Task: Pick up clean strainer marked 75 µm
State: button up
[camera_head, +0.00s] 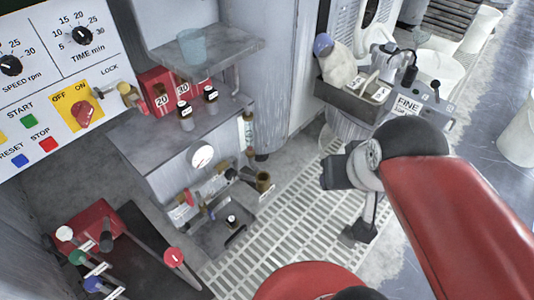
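I cannot make out a strainer with a readable 75 µm mark in the head view. A small brown cup (264,182) stands at the right end of the low grey shelf; whether it is a strainer I cannot tell. My red arm reaches in from the right. My gripper (338,172) shows as a dark block at its end, above the floor grating and right of the brown cup, apart from it. Its fingers are not clear, and I see nothing held.
A control panel (45,125) fills the upper left. Red boxes marked 20 and 30 (158,92) and small bottles (185,115) stand on a grey shelf. A grey caddy (352,100) is beside the FINE unit (408,106). A red-knobbed lever (174,257) stands lower left. The grating (285,225) looks mostly clear.

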aim_at(185, 112)
jog(key=k+l+u, duration=0.15)
jog(key=l+u, duration=0.2)
jog(key=k+l+u, duration=0.2)
jog(key=l+u, duration=0.15)
jog(key=l, duration=0.2)
jog(key=k+l+u, duration=0.3)
jog(key=i+j, duration=0.6)
